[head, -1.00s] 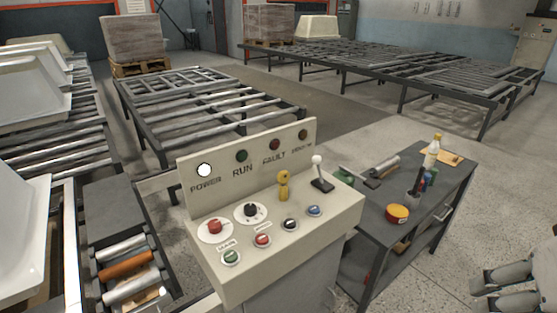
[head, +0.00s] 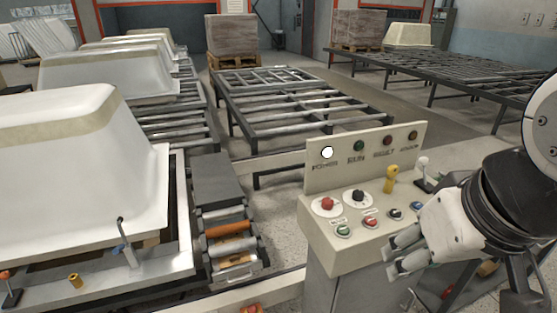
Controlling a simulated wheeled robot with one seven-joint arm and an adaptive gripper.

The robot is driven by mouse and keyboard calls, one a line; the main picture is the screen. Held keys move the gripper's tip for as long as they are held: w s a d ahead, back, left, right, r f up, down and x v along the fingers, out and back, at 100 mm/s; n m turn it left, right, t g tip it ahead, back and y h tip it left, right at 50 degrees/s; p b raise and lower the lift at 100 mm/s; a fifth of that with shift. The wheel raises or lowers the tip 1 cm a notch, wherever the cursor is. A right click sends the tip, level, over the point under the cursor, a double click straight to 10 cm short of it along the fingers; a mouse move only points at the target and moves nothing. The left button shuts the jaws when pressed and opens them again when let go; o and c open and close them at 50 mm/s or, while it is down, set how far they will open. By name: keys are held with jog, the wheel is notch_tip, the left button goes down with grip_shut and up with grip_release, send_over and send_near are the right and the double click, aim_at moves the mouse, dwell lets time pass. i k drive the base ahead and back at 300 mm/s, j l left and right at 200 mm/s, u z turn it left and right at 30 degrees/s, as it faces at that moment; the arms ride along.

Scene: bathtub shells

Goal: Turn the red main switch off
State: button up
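The red main switch (head: 327,203) is a red knob on a round white plate, on the sloped top of the beige control console (head: 320,240), left of a black knob (head: 358,196). Which way the red knob is turned is too small to tell. The white power lamp (head: 327,152) on the console's upright panel is lit. My gripper (head: 391,262) is in front of the console's right half, to the right of and lower in the picture than the red switch. Its two fingers are apart, with nothing between them, and do not touch the switch.
Push buttons, including a green one (head: 343,231) and a red one (head: 370,220), sit in front of the knobs. A yellow knob (head: 390,178) and a white-topped lever (head: 423,170) stand to the right. A white bathtub shell (head: 80,160) rests on a frame at left.

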aim_at(327, 203)
jog(key=i+j, duration=0.25)
jog(key=j, duration=0.15)
jog(key=i+j+z, duration=0.1)
jog(key=i+j, duration=0.45)
jog(key=j, duration=0.2)
